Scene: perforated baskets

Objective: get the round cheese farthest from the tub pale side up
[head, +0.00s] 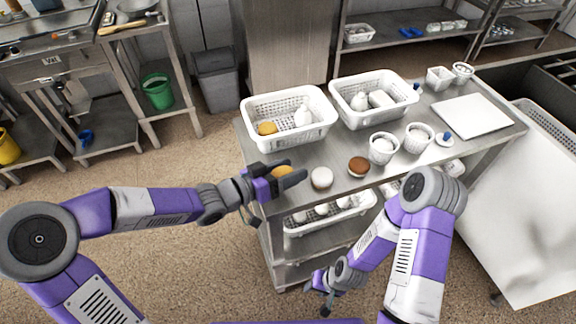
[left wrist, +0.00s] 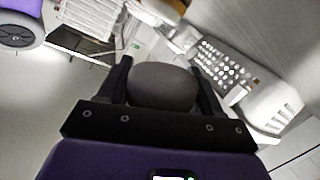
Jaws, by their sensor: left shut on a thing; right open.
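My left gripper (head: 284,178) is shut on a round cheese (head: 282,170) at the table's near left corner. The cheese's visible top is yellow in the head view. In the left wrist view the held cheese (left wrist: 161,85) looks dark grey between the two fingers. I cannot tell whether it touches the table. A pale-topped round cheese (head: 321,178) lies just right of the gripper, and a brown-topped one (head: 358,166) lies further right. Two white perforated round tubs (head: 383,150) (head: 419,138) stand right of them. My right gripper (head: 322,281) is open, low in front of the table.
Two white perforated baskets (head: 290,138) (head: 378,118) with items stand behind the cheeses. A white board (head: 473,116) lies on the right of the steel table (head: 335,205). Another basket (head: 330,218) is on the shelf below. A strip of bare table lies before the cheeses.

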